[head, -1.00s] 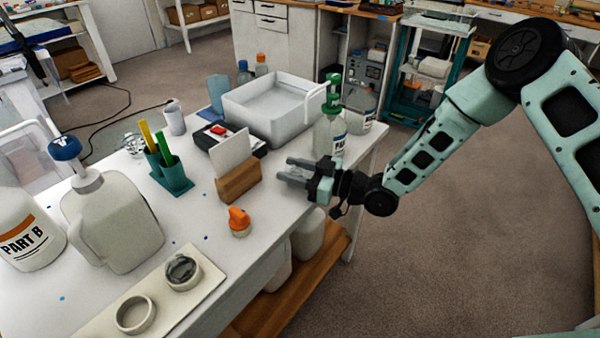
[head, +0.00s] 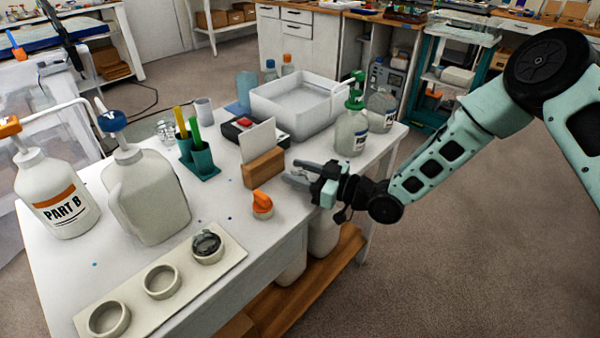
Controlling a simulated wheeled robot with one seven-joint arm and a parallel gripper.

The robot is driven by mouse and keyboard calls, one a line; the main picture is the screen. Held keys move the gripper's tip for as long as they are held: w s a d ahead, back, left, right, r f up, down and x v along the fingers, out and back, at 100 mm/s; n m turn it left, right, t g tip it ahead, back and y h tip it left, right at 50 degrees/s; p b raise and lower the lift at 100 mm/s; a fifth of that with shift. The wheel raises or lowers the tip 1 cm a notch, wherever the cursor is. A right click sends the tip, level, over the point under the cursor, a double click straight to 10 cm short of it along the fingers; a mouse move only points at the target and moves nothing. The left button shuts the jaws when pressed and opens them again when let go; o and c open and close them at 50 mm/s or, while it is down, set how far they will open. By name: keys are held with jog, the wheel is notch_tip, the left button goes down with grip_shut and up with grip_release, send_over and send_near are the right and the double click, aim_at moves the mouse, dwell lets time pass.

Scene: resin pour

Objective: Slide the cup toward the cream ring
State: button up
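Several cream rings sit in a row on a pale board (head: 228,275) at the table's front edge: a near ring (head: 108,332), a middle ring (head: 162,293) and a far ring (head: 207,258) with something dark and glossy in it. A pale grey cup (head: 203,112) stands upright toward the back, and a translucent blue cup (head: 245,90) is beside it; I cannot tell which cup is meant. My gripper (head: 289,178) is over the table's right edge, beside the wooden card holder, far from both cups and the rings. Its fingers are apart with nothing visible between them.
The wooden holder (head: 263,169) with a white card and a small orange-topped container (head: 262,206) are near my gripper. A white tray (head: 297,107), a green-topped bottle (head: 351,132), a teal pen holder (head: 199,163) and large jugs (head: 150,199) crowd the table.

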jog(key=o, duration=0.4)
jog(key=b+v, duration=0.1)
jog(key=v, duration=1.6)
jog(key=shift+d+b, duration=0.25)
jog(key=shift+b, duration=0.15)
jog(key=s+r+m+g+h+p, duration=0.2)
jog(key=s+r+h, duration=0.3)
jog(key=s, duration=0.3)
jog(key=s+d+r+m+g+h+p, duration=0.1)
jog(key=s+r+m+g+h+p, duration=0.1)
jog(key=s+r+h, duration=0.3)
jog(key=s+d+r+m+g+h+p, duration=0.1)
jog(key=s+r+h, duration=0.5)
jog(key=s, duration=0.6)
jog(key=shift+d+r+m+g+p, duration=0.25)
jog(key=shift+r+m+g+p, duration=0.25)
jog(key=shift+r+g+p, duration=0.45)
